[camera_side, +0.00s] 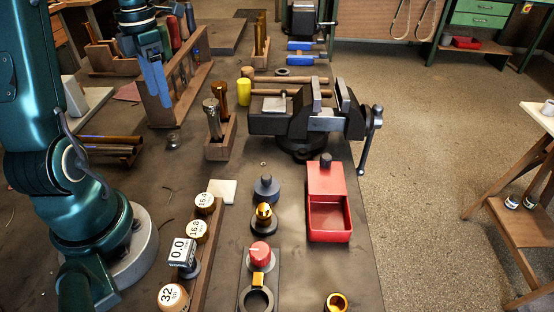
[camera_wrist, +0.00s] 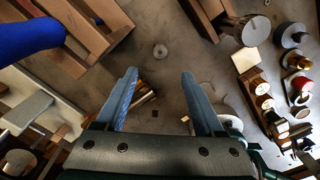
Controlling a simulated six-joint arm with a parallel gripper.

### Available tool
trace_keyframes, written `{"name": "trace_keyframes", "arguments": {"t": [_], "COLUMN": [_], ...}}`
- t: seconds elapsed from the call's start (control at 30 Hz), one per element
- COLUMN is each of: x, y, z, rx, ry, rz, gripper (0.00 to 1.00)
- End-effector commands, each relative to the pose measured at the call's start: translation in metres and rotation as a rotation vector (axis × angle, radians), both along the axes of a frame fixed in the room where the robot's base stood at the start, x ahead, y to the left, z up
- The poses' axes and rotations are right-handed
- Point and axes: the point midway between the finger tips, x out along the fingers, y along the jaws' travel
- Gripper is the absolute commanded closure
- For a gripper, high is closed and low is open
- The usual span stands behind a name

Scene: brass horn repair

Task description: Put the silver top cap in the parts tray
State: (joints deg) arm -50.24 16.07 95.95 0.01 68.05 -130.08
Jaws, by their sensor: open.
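The silver top cap appears to be the small round grey disc (camera_side: 172,141) lying flat on the bench, left of the wooden block with upright metal cylinders. In the wrist view a round disc (camera_wrist: 160,51) with a small centre mark lies ahead of my fingertips, roughly midway between them. My gripper (camera_side: 158,97) hangs above the bench by the wooden rack. In the wrist view my gripper (camera_wrist: 160,75) has its two blue fingers wide apart with nothing between them. The parts tray appears to be the red box (camera_side: 347,238) with an open, empty-looking front compartment, right of centre.
A slatted wooden rack (camera_side: 181,88) stands close to my gripper. The wooden block (camera_side: 219,145) holds upright cylinders. A dark vise (camera_side: 290,123) stands behind the red box. A wooden rail with gauges (camera_side: 212,232) and several small parts fill the front bench.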

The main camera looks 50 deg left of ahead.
Motion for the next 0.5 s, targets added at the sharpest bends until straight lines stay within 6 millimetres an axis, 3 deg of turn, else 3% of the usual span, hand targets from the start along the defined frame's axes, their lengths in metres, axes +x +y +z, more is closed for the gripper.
{"name": "trace_keyframes", "arguments": {"t": [0.1, 0.2, 0.5], "x": [-0.001, -0.001, -0.001], "y": [-0.002, -0.001, -0.001], "z": [-0.033, -0.052, -0.085], "rx": [-0.008, -0.005, -0.003], "ry": [0.006, 0.004, 0.003], "rz": [-0.001, -0.001, -0.001], "gripper": [0.30, 0.30, 0.30]}}
